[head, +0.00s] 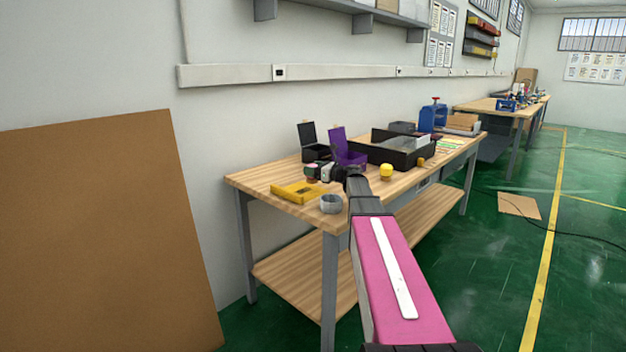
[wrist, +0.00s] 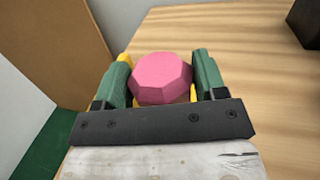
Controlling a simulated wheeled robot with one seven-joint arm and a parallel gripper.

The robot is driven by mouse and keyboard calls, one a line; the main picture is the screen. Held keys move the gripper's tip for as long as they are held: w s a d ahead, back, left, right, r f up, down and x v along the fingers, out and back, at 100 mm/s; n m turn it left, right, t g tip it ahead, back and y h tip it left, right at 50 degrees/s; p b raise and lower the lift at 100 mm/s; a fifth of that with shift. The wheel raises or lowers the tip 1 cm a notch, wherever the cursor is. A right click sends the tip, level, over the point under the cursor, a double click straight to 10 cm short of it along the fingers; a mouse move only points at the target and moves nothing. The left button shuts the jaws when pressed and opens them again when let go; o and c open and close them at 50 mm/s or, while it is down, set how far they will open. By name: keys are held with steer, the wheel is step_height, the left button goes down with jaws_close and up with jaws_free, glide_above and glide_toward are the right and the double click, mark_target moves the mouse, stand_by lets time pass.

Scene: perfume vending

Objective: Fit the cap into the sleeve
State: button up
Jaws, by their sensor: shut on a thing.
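The pink, many-sided cap (wrist: 161,78) sits between the two green fingers of my gripper (wrist: 163,82) in the wrist view, and the gripper is shut on it. In the head view my gripper (head: 313,172) is above the table near its back left, behind a yellow block (head: 299,192), with a small pinkish patch at its end. Yellow also shows beside and behind the fingers in the wrist view. I cannot tell for sure which thing is the sleeve. A round, grey, open-topped ring (head: 331,204) stands at the table's front left. The cap's underside is hidden.
The wooden table (head: 272,177) also bears a black open box (head: 315,145), a purple open box (head: 343,147), a large black tray (head: 400,152), a yellow round thing (head: 386,171) and a blue device (head: 433,116). A brown board (head: 108,235) leans at left.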

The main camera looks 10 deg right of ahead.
steer(key=shift+f, duration=2)
steer(key=o, duration=0.9)
steer(key=shift+f, duration=0.1)
steer(key=shift+o, duration=0.2)
